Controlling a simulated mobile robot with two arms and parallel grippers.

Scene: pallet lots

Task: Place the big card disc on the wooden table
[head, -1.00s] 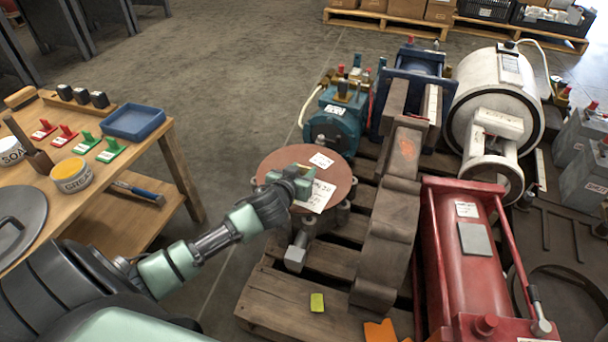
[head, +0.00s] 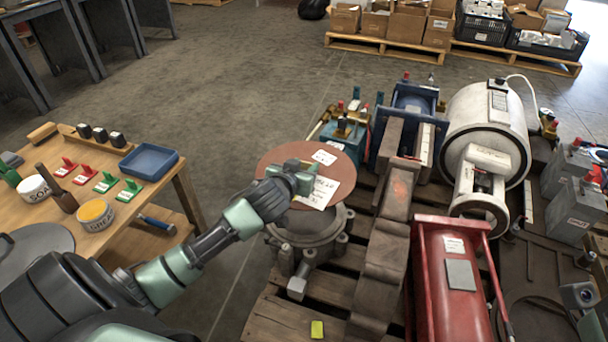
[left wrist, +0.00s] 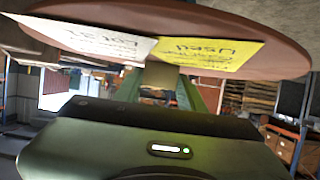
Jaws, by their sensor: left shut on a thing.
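The big card disc (head: 332,172) is a round brown sheet with white paper labels. My left gripper (head: 299,178) is shut on its near left edge and holds it about level above a dark round casting on the pallet. In the left wrist view the disc (left wrist: 285,40) spans the top, with a white and a yellow paper on it, and the gripper fingers (left wrist: 170,85) reach its rim. The wooden table (head: 42,160) stands at the left, apart from the disc. My right gripper is not in view.
The table holds a blue tray (head: 149,160), red and green clips, a yellow-topped pot (head: 95,213) and a grey round lid (head: 35,245). The casting (head: 308,228), a red machine (head: 455,270) and a white tank (head: 485,130) crowd the pallet. Open floor lies behind.

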